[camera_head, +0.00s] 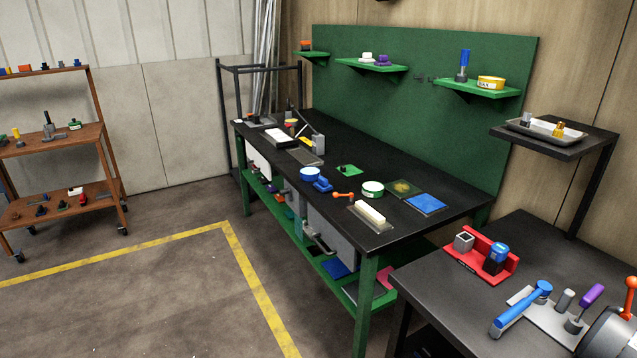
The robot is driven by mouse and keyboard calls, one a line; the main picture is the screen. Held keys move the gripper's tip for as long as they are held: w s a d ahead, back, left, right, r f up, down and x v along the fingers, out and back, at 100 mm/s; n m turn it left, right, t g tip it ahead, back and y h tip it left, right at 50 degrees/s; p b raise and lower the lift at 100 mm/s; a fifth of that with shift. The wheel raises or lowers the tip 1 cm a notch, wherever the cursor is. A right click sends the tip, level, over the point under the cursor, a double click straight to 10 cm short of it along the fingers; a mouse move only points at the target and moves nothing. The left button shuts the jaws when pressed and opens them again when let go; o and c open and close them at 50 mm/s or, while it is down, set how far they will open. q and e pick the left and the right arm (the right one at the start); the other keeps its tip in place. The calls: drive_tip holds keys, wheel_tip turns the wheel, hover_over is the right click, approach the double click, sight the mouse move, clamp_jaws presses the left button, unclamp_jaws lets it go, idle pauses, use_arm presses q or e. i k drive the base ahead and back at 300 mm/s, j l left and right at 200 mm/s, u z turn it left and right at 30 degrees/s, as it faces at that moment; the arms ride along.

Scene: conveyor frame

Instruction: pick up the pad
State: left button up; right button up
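Several flat pieces that could be the pad lie about, and I cannot tell which one is meant. A blue square pad (427,204) lies near the right end of the black workbench top (345,152). A dark greenish square with a yellowish centre (403,188) lies beside it to the left. A blue flat piece (335,268) and a pink one (384,278) lie on the bench's green lower shelf, partly hidden by the leg and frame. Neither of my grippers is in view.
Tape rolls, a white block (370,212) and small tools stand on the bench. A dark table (480,288) with a red holder (505,263) and tools is at the right. A brown shelf rack (60,140) stands left. The floor (150,285) between is clear.

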sight(322, 186)
drive_tip(key=z, duration=0.4)
drive_tip(key=i+j+z, duration=0.2)
drive_tip(key=z, duration=0.15)
drive_tip(key=i+j+z, duration=0.15)
drive_tip(key=z, duration=0.2)
drive_tip(key=i+j+z, duration=0.1)
drive_tip(key=j+z, duration=0.2)
